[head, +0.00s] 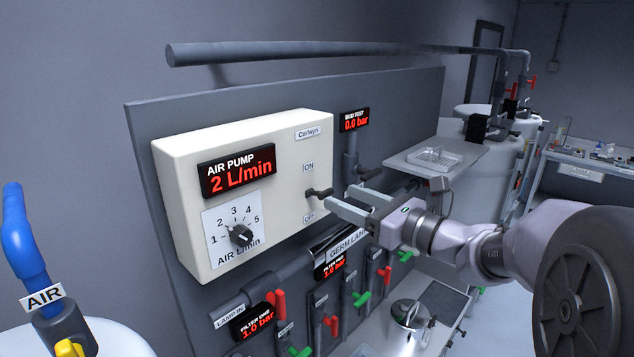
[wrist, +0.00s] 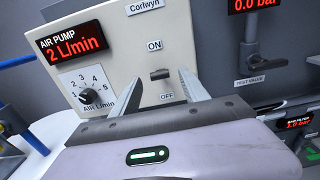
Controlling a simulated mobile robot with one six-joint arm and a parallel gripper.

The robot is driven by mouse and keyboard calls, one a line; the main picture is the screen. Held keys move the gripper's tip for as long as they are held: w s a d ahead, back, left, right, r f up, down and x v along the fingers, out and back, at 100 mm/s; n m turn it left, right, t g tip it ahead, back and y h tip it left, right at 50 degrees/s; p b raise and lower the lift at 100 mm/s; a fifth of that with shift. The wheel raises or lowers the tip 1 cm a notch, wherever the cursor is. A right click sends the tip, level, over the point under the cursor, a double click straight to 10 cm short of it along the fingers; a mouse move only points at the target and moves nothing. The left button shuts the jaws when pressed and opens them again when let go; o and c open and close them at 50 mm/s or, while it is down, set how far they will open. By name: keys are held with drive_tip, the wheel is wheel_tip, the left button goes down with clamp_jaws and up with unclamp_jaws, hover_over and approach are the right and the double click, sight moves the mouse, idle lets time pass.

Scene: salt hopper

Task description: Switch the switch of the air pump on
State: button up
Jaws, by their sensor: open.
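The air pump (head: 290,135) is a cream box on a grey panel, with a red display reading 2 L/min and a dial (head: 240,235). Its switch (head: 319,193) is a small dark lever between the ON label above and the OFF label below. The switch also shows in the wrist view (wrist: 160,74). I cannot tell for sure which way the lever is thrown. My gripper (head: 340,197) is open and empty, its fingers pointing at the box close to the switch. In the wrist view the switch appears between the fingers (wrist: 153,78); contact cannot be told.
A dark test valve handle (head: 369,174) sits on a pipe just right of the pump. Below are the germ lamp (head: 340,246) and several red and green valve handles. A grey shelf with a tray (head: 437,157) stands further right. A blue AIR hose (head: 22,235) is at left.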

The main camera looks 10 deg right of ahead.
sight(328, 191)
drive_tip(key=x, duration=0.6)
drive_tip(key=shift+s+p, duration=0.1)
drive_tip(key=shift+p, duration=0.3)
